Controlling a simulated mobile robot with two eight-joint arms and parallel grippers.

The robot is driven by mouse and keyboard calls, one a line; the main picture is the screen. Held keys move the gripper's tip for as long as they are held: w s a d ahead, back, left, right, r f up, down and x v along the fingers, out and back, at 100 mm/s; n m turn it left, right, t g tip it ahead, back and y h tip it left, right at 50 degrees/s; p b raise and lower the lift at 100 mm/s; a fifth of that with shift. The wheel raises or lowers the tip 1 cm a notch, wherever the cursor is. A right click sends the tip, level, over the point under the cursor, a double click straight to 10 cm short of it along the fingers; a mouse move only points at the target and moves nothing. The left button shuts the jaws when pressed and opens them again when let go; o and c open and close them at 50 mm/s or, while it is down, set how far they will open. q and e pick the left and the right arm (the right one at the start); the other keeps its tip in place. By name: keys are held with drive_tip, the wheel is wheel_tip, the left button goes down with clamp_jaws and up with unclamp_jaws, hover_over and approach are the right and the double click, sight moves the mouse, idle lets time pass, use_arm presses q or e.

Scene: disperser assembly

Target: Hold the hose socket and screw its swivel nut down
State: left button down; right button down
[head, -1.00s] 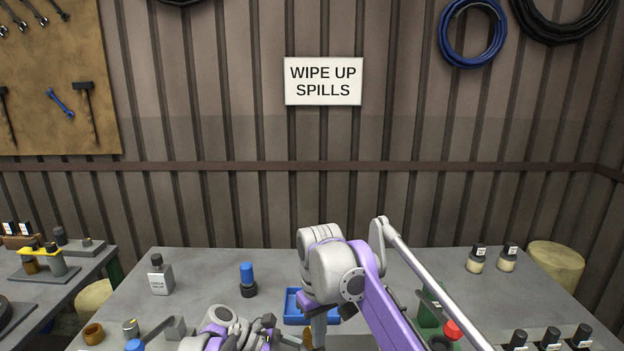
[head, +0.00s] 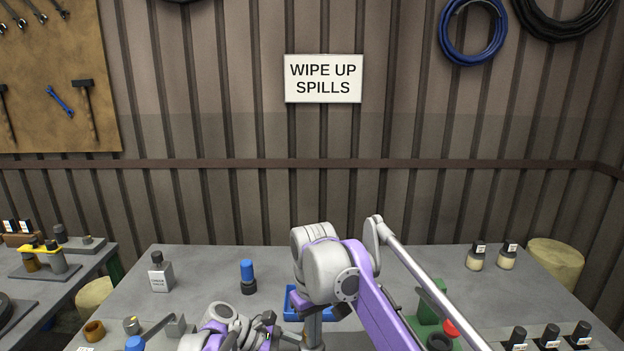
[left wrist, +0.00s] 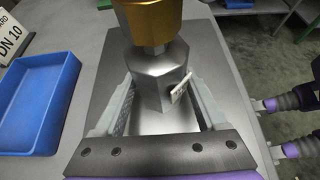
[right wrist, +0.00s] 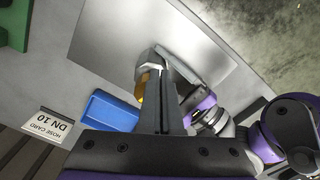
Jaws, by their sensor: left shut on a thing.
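A silver faceted part (left wrist: 158,75), seemingly the hose socket, stands between the fingertips of my left gripper (left wrist: 162,88), which is shut on it. A small pale tag sticks out at its side. A brass-coloured part (left wrist: 150,18), perhaps the swivel nut, adjoins it at the top of the left wrist view. In the right wrist view the silver part (right wrist: 149,62) and a sliver of the brass part (right wrist: 143,88) show beside my right gripper (right wrist: 162,78). Its fingers lie side by side, shut, with nothing visible between them. In the head view my arm hides the fitting.
A blue tray (left wrist: 40,100) lies left of the grey plate (left wrist: 95,65) in the left wrist view, near a DN 10 hose card (right wrist: 55,124). On the table are a bottle (head: 160,275), a blue-topped black part (head: 247,276) and a green stand (head: 432,300).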

wheel_tip(320, 180, up, 6)
drive_tip(key=shift+s, duration=0.3)
idle(0.3)
drive_tip(key=shift+d, duration=0.15)
wheel_tip(320, 180, down, 6)
drive_tip(key=w+d, duration=0.1)
drive_tip(key=d, duration=0.1)
drive_tip(key=shift+w+d, duration=0.2)
drive_tip(key=shift+w, duration=0.15)
idle(0.4)
drive_tip(key=shift+w+a, duration=0.2)
drive_tip(key=shift+a, duration=0.1)
idle(0.5)
